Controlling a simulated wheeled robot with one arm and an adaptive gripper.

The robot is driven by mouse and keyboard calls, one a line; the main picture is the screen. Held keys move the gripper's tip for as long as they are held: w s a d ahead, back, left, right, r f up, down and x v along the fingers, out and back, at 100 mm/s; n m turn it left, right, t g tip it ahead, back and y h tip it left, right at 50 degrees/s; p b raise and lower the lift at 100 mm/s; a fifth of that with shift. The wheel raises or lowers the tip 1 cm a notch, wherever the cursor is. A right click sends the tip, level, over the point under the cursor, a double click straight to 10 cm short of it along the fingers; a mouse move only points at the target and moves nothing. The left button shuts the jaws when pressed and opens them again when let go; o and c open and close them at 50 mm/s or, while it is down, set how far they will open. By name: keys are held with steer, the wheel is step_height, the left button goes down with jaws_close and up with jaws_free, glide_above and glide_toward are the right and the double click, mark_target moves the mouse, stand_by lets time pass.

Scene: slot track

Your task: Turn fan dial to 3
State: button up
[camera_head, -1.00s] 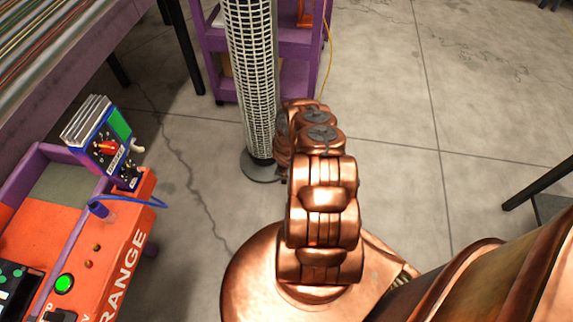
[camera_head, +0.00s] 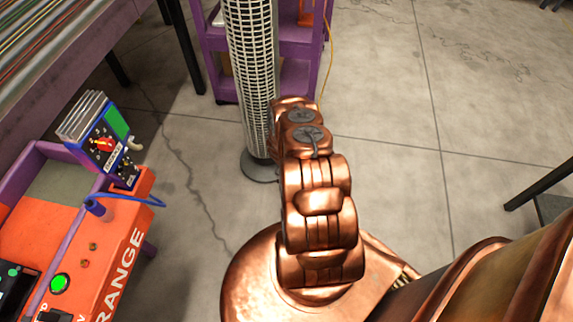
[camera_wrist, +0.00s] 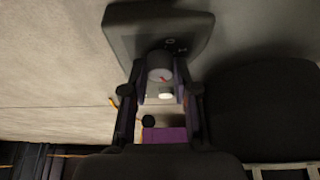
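The fan (camera_head: 250,70) is a tall, pale tower with a grid front and a dark round base (camera_head: 259,167); its top is cut off in the head view. In the wrist view a dark grey rounded panel (camera_wrist: 125,32) carries a round grey dial (camera_wrist: 159,66) with a red mark. The dial lies between the two fingers of my gripper (camera_wrist: 160,82), which stand apart on either side of it. I cannot tell whether they touch it. The dial's numbers are too small to read. In the head view my copper arm hides the gripper.
A purple shelf cart (camera_head: 222,62) stands behind the fan. At the left is an orange and purple bench (camera_head: 110,255) with a blue-framed device (camera_head: 103,143) and a blue cable. A dark table leg (camera_head: 540,186) is at the right. Bare concrete floor lies between.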

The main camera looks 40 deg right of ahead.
steer(key=o, duration=0.4)
steer(key=shift+r, duration=0.1)
steer(key=shift+a+r, duration=0.1)
steer(key=shift+r, duration=0.45)
steer(key=shift+s+v, duration=0.2)
steer(key=shift+v, duration=5.1)
steer(key=shift+a+f, duration=0.1)
steer(key=shift+a, duration=0.05)
